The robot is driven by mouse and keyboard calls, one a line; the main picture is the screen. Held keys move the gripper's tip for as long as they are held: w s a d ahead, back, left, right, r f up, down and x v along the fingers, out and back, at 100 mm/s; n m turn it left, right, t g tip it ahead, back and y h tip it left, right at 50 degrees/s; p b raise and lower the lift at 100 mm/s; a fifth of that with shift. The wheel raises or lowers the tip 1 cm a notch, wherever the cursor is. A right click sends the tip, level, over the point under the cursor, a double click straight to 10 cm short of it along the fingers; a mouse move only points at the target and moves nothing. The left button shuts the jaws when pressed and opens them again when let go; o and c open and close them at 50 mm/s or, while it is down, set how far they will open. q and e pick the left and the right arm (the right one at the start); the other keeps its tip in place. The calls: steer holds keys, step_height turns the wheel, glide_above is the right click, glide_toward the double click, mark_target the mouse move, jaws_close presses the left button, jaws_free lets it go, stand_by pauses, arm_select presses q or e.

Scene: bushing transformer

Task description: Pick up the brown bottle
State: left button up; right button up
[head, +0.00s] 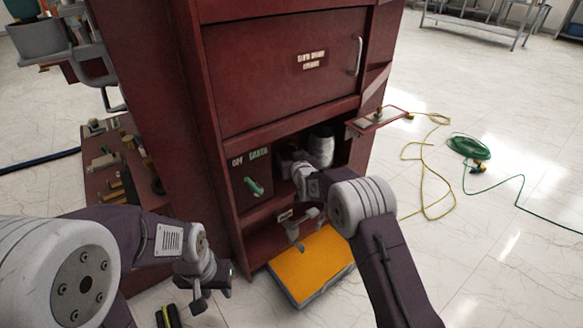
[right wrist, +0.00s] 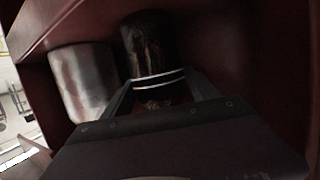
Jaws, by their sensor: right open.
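The brown bottle (right wrist: 148,48) is a dark, brownish cylinder with pale rings near its lower end, seen in the right wrist view. My right gripper (right wrist: 160,88) is open, with one finger on each side of the ringed end of the bottle. I cannot tell whether the fingers touch it. In the head view my right gripper (head: 290,160) reaches into the open shelf of the red cabinet, and I cannot make out the bottle there. My left gripper (head: 208,286) hangs low at the left, away from the shelf, and its jaw opening is unclear.
A pale metal canister (right wrist: 82,82) stands beside the bottle; it also shows in the head view (head: 321,146). Red cabinet (head: 285,85) walls and a shelf edge enclose the right gripper closely. A yellow-topped platform (head: 312,268) lies below. Yellow and green cables lie on the floor at right.

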steer(key=shift+r, duration=0.1)
steer(key=c, duration=1.3)
